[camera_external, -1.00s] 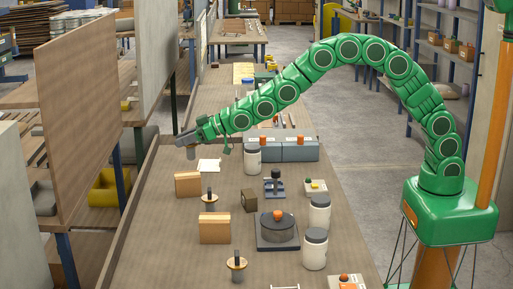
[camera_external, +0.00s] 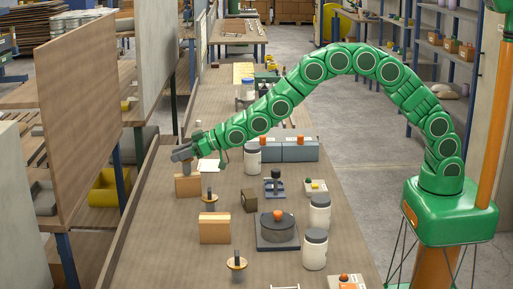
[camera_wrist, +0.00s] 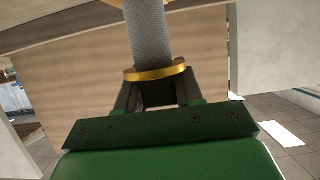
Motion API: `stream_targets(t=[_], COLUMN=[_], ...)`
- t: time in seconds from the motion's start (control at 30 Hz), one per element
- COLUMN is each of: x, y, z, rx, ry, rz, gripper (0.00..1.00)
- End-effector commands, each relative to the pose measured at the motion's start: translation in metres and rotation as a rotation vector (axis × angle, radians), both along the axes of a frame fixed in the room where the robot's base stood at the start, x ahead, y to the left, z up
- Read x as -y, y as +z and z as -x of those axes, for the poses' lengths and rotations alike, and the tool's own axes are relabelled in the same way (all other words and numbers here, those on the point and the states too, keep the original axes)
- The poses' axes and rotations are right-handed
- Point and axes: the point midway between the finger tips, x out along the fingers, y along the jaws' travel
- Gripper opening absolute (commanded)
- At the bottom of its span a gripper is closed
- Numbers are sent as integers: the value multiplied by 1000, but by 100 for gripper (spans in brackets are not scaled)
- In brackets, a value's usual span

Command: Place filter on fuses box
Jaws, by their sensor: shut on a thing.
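My gripper (camera_external: 181,154) is at the left of the bench, above a tan box (camera_external: 188,186). In the wrist view my gripper (camera_wrist: 155,92) is shut on a grey cylinder (camera_wrist: 147,35) with a gold ring (camera_wrist: 154,73) near the fingers. I take this cylinder for the filter. Its far end runs out of the top of the wrist view. In the external view it is small, and I cannot tell whether it touches the tan box. No label shows which thing is the fuses box; the tan box and a similar nearer box (camera_external: 214,228) are candidates.
White jars (camera_external: 252,158) and a grey round device with an orange knob (camera_external: 278,230) stand to the right. Gold-based posts (camera_external: 210,202) stand close by. A raised bench edge (camera_external: 128,215) and a large wooden panel (camera_external: 95,100) lie to the left.

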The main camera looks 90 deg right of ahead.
Motion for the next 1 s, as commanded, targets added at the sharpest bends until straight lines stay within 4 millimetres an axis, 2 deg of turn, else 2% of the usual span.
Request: stream_targets(t=[0.1,0.13,0.3,0.67,1.0], x=[0,0,0,0,0], y=[-3,-3,-2,1,11], z=[0,0,0,1,27], rx=[0,0,0,1,0], ry=[0,0,0,0,0], rz=[0,0,0,0,1], gripper=[5,39,61,61,61])
